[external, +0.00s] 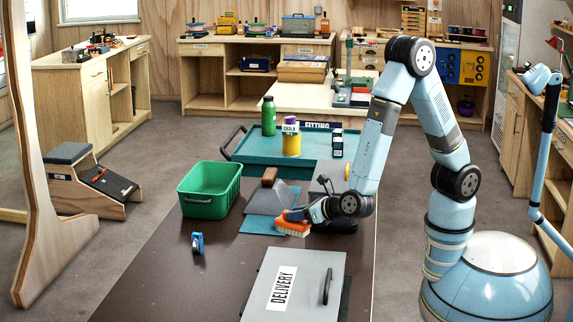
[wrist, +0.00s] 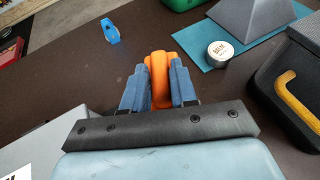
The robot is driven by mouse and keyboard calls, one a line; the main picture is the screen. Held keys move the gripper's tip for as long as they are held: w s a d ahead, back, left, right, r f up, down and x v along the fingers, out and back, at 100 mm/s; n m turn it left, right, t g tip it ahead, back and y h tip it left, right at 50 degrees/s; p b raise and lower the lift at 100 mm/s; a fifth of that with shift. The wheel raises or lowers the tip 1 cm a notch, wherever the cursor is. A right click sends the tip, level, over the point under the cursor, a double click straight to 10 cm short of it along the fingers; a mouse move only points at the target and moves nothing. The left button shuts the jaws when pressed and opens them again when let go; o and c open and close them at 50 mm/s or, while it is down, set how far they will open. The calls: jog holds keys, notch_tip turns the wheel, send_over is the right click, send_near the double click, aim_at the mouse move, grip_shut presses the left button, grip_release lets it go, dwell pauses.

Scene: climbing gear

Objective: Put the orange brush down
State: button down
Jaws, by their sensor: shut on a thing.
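The orange brush (external: 293,228) is held in my gripper (external: 305,214), low over the brown table, by the front right of a flat teal mat (external: 258,227). Its bristles point down in the external view. I cannot tell whether they touch the surface. In the wrist view the orange handle (wrist: 158,75) stands between the two blue fingers of my gripper (wrist: 158,88), which are shut on it. The brush's lower part is hidden there.
A grey box labelled DELIVERY (external: 310,278) lies in front. A green crate (external: 209,202), a small blue item (external: 197,243) and a grey pyramid-shaped block (external: 270,200) stand leftward. The wrist view shows a round tin (wrist: 220,54) and a yellow-handled black case (wrist: 280,78). Left-front table is clear.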

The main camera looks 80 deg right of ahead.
jog(key=shift+f, duration=4.15)
jog(key=c, duration=0.9)
grip_release()
jog(key=v, duration=1.2)
jog(key=shift+d+r, duration=0.1)
